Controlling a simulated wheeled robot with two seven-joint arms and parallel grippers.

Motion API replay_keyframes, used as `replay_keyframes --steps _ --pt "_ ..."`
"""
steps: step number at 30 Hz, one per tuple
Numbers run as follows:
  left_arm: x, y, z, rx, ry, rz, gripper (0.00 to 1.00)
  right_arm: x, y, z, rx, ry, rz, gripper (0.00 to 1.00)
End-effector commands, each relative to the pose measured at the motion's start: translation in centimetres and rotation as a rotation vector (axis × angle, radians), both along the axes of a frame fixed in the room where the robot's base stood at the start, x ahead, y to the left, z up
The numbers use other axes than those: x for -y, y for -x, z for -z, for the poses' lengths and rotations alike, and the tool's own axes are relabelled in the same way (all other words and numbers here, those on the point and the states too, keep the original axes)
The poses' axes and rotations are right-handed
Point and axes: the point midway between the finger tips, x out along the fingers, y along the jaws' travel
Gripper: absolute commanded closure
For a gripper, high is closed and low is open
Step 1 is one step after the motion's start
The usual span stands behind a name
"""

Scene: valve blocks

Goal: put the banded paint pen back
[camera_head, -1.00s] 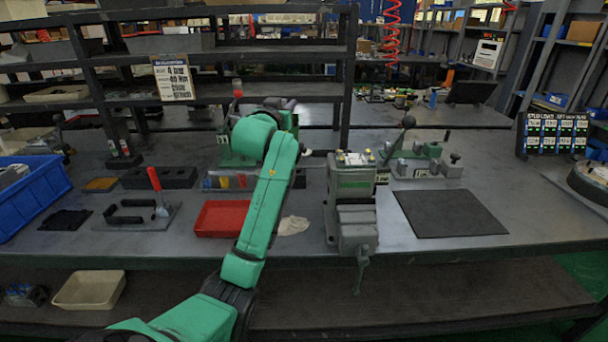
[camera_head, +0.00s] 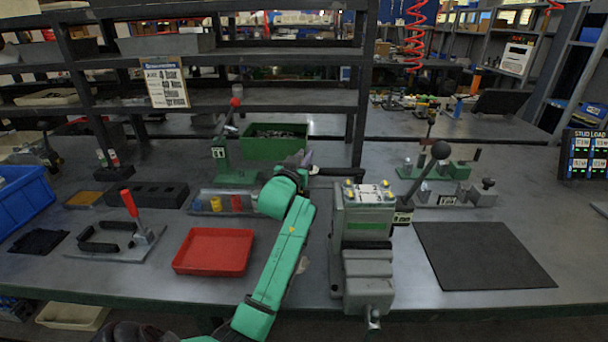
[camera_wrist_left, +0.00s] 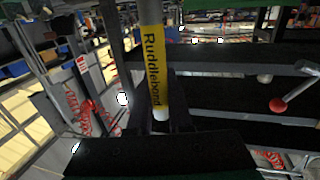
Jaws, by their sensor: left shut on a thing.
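My left gripper (camera_head: 298,161) is small and partly hidden behind its own arm in the head view. It is above the back of the bench, left of the grey vise-like block. In the left wrist view its dark jaws (camera_wrist_left: 160,128) are shut on a pale pen-like cylinder (camera_wrist_left: 150,12) with a yellow band lettered "Ruddlebond". The cylinder stands nearly lengthwise in that picture, its white end by the jaws. A low clear holder (camera_head: 222,202) with blue, yellow and red pieces lies left of the arm; its right end is hidden. My right gripper is not in view.
A red tray (camera_head: 213,251) lies in front of the holder. The grey block (camera_head: 366,240) stands right of my arm. A green lever press (camera_head: 235,165) and green bin (camera_head: 275,141) stand behind. A dark mat (camera_head: 483,255) lies clear at right.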

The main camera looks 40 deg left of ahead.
Motion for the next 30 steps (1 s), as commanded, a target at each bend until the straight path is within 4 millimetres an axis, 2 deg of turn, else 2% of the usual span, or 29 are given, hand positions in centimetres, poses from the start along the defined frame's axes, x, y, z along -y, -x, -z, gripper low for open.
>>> replay_keyframes --steps 3,9,15,16,18,27,30 --pt "0.0 0.0 1.3 0.0 0.001 0.0 1.0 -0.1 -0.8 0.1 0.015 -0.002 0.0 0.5" --pt "0.0 0.0 5.0 -0.002 0.002 0.0 1.0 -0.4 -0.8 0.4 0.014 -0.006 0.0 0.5" --pt "0.0 0.0 5.3 -0.003 0.002 0.0 1.0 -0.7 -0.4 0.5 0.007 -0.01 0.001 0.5" --pt "0.0 0.0 5.3 -0.003 0.002 0.0 0.74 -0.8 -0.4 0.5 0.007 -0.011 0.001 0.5" --pt "0.0 0.0 5.2 -0.003 0.001 0.0 0.52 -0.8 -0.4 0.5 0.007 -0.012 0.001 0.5" --pt "0.1 0.1 5.0 0.0 0.0 0.001 0.52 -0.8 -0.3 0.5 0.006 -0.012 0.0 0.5" --pt "0.4 0.9 5.1 0.0 0.0 0.001 0.52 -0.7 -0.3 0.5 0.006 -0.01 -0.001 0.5"
